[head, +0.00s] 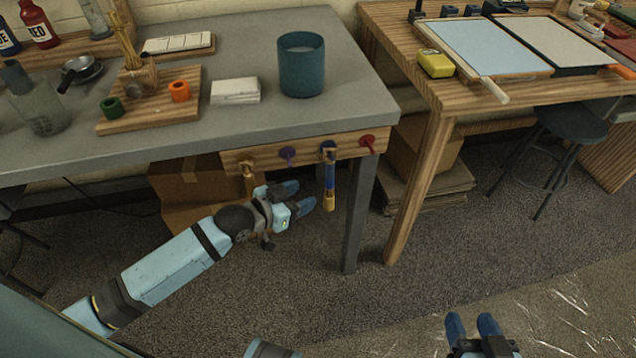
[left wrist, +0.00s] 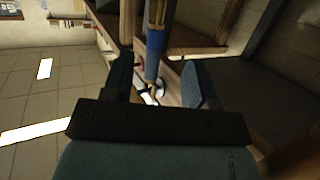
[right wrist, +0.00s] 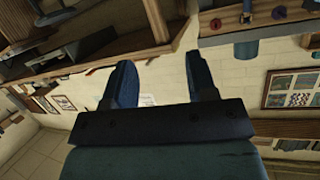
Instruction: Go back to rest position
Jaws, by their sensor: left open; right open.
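My left gripper (head: 300,196) is open just left of a blue-and-yellow handled tool (head: 330,185). The tool hangs upright from a peg on the wooden rail (head: 268,160) at the grey table's front. In the left wrist view the tool (left wrist: 155,45) shows beyond and between the spread fingers; it looks ungripped, with the fingers apart from it. My right gripper (head: 471,322) is low at the bottom right of the head view, open and empty over the floor. In the right wrist view its fingers (right wrist: 163,85) are spread with a pale brick wall behind.
The grey table (head: 240,120) holds a teal bucket (head: 302,72), a paper stack (head: 235,91) and a wooden holder board (head: 150,123). A wooden table (head: 405,72) with trays stands at right, a stool (head: 570,122) beneath its edge. Boxes lie under both tables.

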